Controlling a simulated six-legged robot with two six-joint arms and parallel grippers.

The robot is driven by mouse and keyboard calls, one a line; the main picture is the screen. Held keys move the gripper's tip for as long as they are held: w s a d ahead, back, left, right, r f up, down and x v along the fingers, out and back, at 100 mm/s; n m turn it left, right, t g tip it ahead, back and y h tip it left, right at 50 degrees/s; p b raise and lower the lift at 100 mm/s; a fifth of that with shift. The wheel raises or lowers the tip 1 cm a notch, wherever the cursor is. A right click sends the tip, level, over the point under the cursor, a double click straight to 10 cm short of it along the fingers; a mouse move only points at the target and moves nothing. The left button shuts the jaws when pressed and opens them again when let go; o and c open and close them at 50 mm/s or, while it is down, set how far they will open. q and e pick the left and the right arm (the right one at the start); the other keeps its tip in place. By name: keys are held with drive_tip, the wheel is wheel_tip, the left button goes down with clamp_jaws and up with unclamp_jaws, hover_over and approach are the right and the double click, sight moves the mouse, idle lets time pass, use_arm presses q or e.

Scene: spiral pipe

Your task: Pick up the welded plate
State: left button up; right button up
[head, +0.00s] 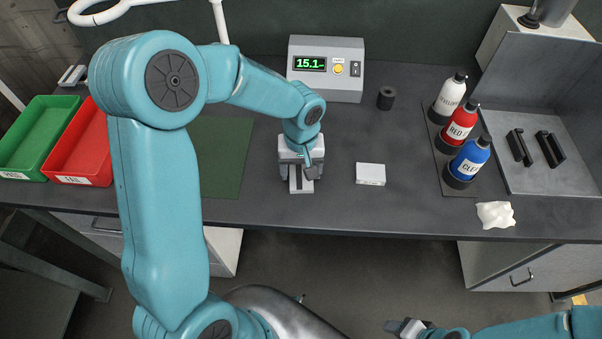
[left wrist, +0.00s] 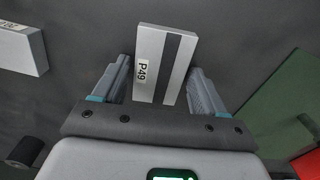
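The welded plate (head: 295,184) is a light grey block with a dark stripe along it, lying on the dark bench. In the left wrist view the plate (left wrist: 150,65) shows a label reading P49. My left gripper (head: 301,168) points down over the plate. In the left wrist view its two fingers (left wrist: 160,85) stand on either side of the plate, open, with a gap visible at each side. Part of the plate is hidden under the gripper in the head view. My right gripper (head: 405,327) is low at the bottom edge, away from the bench; its opening is unclear.
A white block (head: 370,175) lies right of the plate. A tester with a green display (head: 326,69) stands behind. Green (head: 40,135) and red (head: 80,150) trays and a green mat (head: 225,155) are left. Several bottles (head: 460,125) and a crumpled cloth (head: 495,214) are right.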

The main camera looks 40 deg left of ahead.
sight(301, 173)
use_arm(q)
drive_tip(key=shift+r, duration=0.1)
clamp_jaws()
drive_tip(key=shift+w+r, duration=0.1)
wheel_tip(301, 173, up, 20)
drive_tip(key=shift+p, duration=0.45)
